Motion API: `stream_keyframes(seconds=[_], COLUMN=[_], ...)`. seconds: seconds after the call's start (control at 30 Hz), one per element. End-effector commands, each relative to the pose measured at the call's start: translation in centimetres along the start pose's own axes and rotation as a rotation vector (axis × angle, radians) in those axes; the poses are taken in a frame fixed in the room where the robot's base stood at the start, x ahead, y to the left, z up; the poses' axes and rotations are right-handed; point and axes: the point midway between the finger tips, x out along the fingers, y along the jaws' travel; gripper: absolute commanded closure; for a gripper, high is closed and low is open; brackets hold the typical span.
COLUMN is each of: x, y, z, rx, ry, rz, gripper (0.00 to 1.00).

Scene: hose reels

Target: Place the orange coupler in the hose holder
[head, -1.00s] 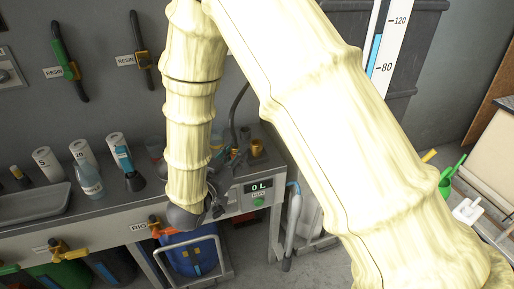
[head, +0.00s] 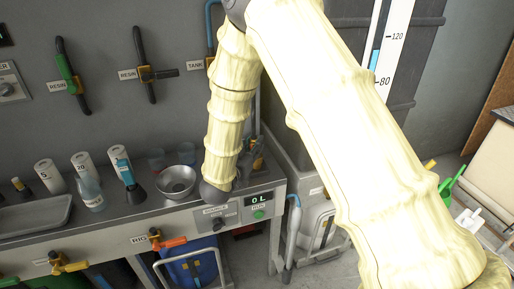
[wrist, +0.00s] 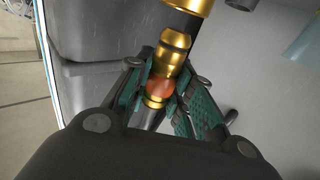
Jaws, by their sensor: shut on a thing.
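The orange coupler (wrist: 161,87), a brass fitting with an orange band, is between the green-lined fingers of my gripper (wrist: 163,84) in the wrist view. My gripper is shut on it, and its brass end points up the picture. Another brass piece (wrist: 187,4) is at the top edge, a little beyond that end; I cannot tell if it is the hose holder. In the head view my gripper (head: 249,145) is mostly hidden by my arm at the bench's right end, close to a brass fitting (head: 258,163). The coupler cannot be made out there.
A display (head: 258,199) reads 0 L. A grey tank (head: 300,160) stands right of the bench.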

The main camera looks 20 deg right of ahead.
Motion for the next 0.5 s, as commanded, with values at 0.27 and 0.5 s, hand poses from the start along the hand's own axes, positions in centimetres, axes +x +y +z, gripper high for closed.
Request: stream_keyframes(seconds=[0.27, 0.5], x=[2.6, 2.5], y=[-0.2, -0.3], z=[0.8, 3.1], rx=[-0.001, 0.0], ry=[-0.001, 0.001], rz=[0.001, -0.001], gripper=[1.0, 1.0])
